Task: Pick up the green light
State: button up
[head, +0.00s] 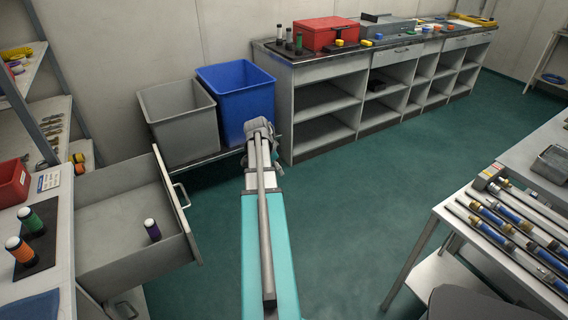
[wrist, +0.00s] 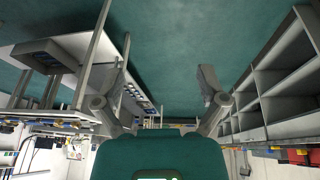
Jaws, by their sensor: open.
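A green light (head: 31,220), a short upright cylinder with a white top, stands on a black mat on the left counter. An orange light (head: 20,251) stands just in front of it on the same mat. A purple light (head: 152,229) stands inside the open drawer. My gripper (wrist: 163,80) is open and empty, with its two fingers spread wide in the wrist view. In the head view my arm reaches toward the bins, and the gripper is far from the green light. The green light does not show in the wrist view.
The open drawer (head: 135,225) juts out beside the left counter. A grey bin (head: 180,120) and a blue bin (head: 237,95) stand at the back. A red toolbox (head: 325,35) and several small upright lights are on the far counter. The green floor (head: 350,220) is clear in the middle.

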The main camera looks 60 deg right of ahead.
jog(key=w+a+r+n+t+p, duration=0.15)
jog(key=w+a+n, duration=0.6)
jog(key=a, duration=0.75)
jog(key=w+a+r+n+t+p, duration=0.15)
jog(key=w+a+n, duration=0.35)
jog(key=w+a, duration=0.8)
jog(key=s+a+r+n+y+p, duration=0.1)
jog(key=a+n, duration=0.5)
jog(key=a, duration=1)
jog(key=a+r+n+y+p, duration=0.1)
jog(key=a+r+n+p, duration=0.2)
jog(key=a+n, duration=0.4)
jog(key=a, duration=0.9)
jog(key=shift+s+y+p, duration=0.3)
jog(key=shift+s, duration=0.1)
jog(key=shift+a, duration=0.1)
jog(key=c, duration=0.4)
jog(key=shift+c, duration=0.4)
